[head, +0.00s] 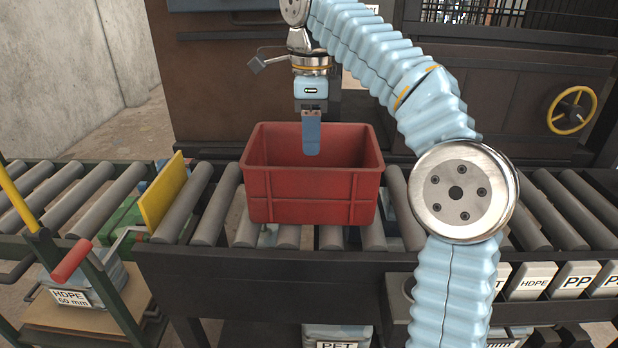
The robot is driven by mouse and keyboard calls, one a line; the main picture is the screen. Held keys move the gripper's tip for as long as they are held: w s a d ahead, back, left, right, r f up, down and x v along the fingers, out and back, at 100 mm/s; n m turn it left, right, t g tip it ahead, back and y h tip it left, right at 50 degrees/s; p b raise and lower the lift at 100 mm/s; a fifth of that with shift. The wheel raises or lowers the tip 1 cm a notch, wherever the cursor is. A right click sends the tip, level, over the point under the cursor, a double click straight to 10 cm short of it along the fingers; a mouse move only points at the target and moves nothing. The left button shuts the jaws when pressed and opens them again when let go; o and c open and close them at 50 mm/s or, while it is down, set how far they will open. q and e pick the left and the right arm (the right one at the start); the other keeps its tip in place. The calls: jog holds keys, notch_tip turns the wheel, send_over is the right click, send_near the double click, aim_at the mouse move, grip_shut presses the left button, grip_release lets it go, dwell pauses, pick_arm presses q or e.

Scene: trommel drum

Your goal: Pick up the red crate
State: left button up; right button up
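The red crate (312,196) stands upright on the grey rollers of a conveyor in the middle of the head view. Its top is open, and the part of its inside that I see looks empty. My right gripper (311,150) points down in front of the crate's far wall, its blue fingertip below the height of the far rim in the picture. I see it edge-on, with only one finger showing, so the gap between the fingers is hidden. I cannot tell whether it touches the crate. My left gripper is not in view.
The roller conveyor (567,208) runs left and right of the crate. A yellow plate (162,192) stands upright across the rollers at left. Labelled bins (532,281) sit below at right. A dark machine with a yellow handwheel (572,110) stands behind.

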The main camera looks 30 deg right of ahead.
notch_tip(320, 180, down, 6)
jog(key=b, duration=0.4)
send_over(311, 222)
notch_tip(311, 222, down, 5)
jog(key=shift+w+d, duration=0.1)
jog(key=shift+f, duration=0.5)
grip_shut()
